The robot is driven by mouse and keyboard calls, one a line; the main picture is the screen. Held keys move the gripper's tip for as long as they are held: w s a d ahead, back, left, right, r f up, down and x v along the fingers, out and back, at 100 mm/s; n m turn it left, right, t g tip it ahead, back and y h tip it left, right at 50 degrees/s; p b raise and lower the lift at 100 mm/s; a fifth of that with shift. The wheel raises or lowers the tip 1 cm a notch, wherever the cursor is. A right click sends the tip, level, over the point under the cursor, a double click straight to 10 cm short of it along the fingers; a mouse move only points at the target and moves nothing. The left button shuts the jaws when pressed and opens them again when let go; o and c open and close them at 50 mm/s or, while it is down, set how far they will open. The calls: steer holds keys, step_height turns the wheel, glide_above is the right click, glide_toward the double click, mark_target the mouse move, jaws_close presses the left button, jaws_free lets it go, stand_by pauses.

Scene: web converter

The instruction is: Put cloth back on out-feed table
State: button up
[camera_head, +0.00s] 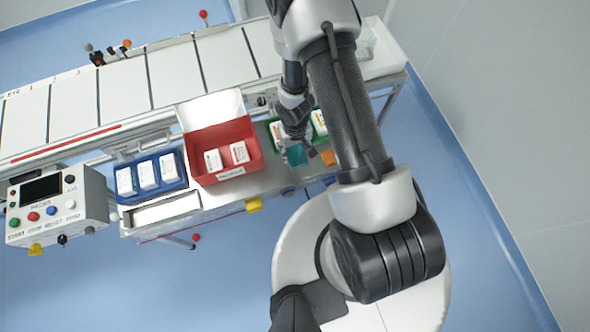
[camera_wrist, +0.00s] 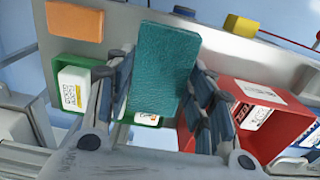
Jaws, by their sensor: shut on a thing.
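A teal cloth (camera_wrist: 160,68), a flat folded rectangle, is held between the fingers of my gripper (camera_wrist: 160,100) in the wrist view. In the head view the cloth (camera_head: 296,155) shows small below my gripper (camera_head: 293,140), at the right part of the long table (camera_head: 222,198) that carries bins. The cloth appears over the table's front strip, beside a green bin (camera_wrist: 65,98); whether it touches the surface I cannot tell. It partly hides the green bin behind it in the wrist view.
A red bin (camera_head: 220,150) with white boxes stands left of my gripper, and a blue bin (camera_head: 150,178) further left. An orange block (camera_head: 328,157) lies just right of the cloth. A control box (camera_head: 57,210) stands at far left. The conveyor (camera_head: 125,88) runs behind.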

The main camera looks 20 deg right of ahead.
step_height(320, 180, down, 14)
steer(key=b, duration=1.3)
steer(key=shift+r, duration=0.1)
steer(key=o, duration=0.6)
steer(key=shift+f, duration=0.25)
steer(key=shift+c, duration=0.2)
steer(key=o, duration=0.5)
steer(key=shift+c, duration=0.2)
